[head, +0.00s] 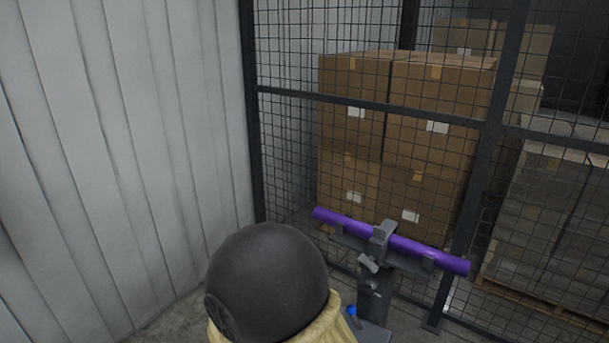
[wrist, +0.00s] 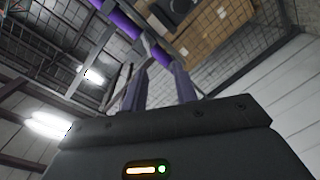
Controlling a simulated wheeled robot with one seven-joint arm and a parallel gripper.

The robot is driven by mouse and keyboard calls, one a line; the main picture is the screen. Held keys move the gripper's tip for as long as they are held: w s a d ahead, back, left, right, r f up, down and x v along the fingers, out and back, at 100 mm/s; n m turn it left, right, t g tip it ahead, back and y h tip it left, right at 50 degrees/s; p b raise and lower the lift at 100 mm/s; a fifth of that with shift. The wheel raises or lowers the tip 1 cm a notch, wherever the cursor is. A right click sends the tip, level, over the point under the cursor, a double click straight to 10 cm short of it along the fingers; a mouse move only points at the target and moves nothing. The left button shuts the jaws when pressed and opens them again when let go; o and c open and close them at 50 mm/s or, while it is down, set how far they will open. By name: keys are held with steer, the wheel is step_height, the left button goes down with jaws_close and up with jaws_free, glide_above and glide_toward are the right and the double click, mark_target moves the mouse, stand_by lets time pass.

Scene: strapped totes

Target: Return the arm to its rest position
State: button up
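My gripper shows in the wrist view (wrist: 160,85) as two grey fingers rising from a wide dark palm, with a visible gap between them near the palm. A long purple bar (wrist: 120,18) runs obliquely past the finger ends, with grey parts across it. I cannot tell whether the fingers close on the bar. A dark rounded joint with a yellow sleeve, apparently my arm, fills the bottom centre of the head view.
A black wire-mesh fence (head: 375,105) stands close behind the bar. Stacked cardboard boxes (head: 425,115) are beyond it, with a wrapped pallet load (head: 550,220) at right. A pale ribbed wall (head: 110,150) is on the left. Some floor is bare between wall and arm.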

steer(key=w+d+f+m+g+y, duration=0.1)
steer(key=w+f+m+g+y, duration=0.3)
steer(key=y, duration=0.5)
steer(key=s+d+g, duration=0.7)
steer(key=s+d, duration=0.2)
steer(key=s, duration=0.2)
steer(key=shift+d+r+m, duration=0.25)
steer(key=shift+r+m, duration=0.05)
steer(key=shift+m, duration=0.1)
steer(key=shift+o, duration=0.2)
steer(key=shift+a, duration=0.1)
